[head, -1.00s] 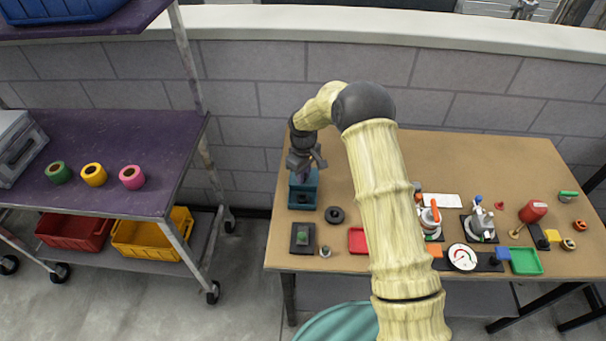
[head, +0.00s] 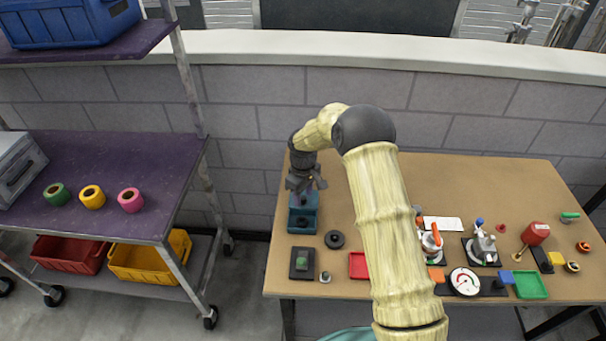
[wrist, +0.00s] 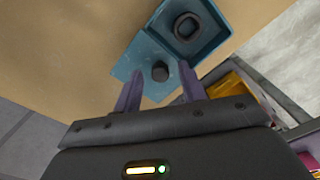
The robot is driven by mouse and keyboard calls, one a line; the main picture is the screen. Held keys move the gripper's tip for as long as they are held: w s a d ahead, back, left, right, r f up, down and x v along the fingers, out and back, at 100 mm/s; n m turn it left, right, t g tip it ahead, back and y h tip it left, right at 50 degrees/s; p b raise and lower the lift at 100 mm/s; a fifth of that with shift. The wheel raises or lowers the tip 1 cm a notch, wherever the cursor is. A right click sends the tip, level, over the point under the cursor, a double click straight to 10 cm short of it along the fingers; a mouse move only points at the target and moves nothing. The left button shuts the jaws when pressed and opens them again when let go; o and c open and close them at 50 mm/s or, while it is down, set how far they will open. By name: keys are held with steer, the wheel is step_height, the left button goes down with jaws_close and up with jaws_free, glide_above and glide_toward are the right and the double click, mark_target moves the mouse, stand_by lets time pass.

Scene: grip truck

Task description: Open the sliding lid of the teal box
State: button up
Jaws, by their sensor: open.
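The teal box (head: 303,222) stands at the left end of the table in the head view. In the wrist view the box (wrist: 222,38) shows an open cavity with a dark ring-shaped thing (wrist: 187,27) inside. Its teal lid (wrist: 128,68) lies slid to one side, with a dark round knob (wrist: 160,71) on it. My gripper (wrist: 160,78) is open, its two purple fingers on either side of the knob with gaps showing.
A black disc (head: 334,239), a dark block with a green top (head: 302,262) and a red tray (head: 359,265) are near the box. Several fixtures and small parts fill the table's right side. A purple shelf cart (head: 100,185) stands left across a gap.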

mark_target(303, 197)
step_height(303, 197, up, 17)
steer(key=b, duration=0.1)
steer(key=shift+f+b, duration=0.2)
steer(key=shift+b, duration=0.1)
steer(key=s+d+m+t+p, duration=0.1)
steer(key=s+d+m, duration=0.4)
steer(key=s, duration=0.8)
steer(key=s+d+r+m+t+p, duration=0.1)
steer(key=s+d+m, duration=0.4)
steer(key=s+d, duration=0.7)
steer(key=shift+s+d+r+t, duration=0.2)
steer(key=shift+s+d+t, duration=0.1)
steer(key=shift+s, duration=0.8)
steer(key=shift+a, duration=0.1)
stand_by(0.4)
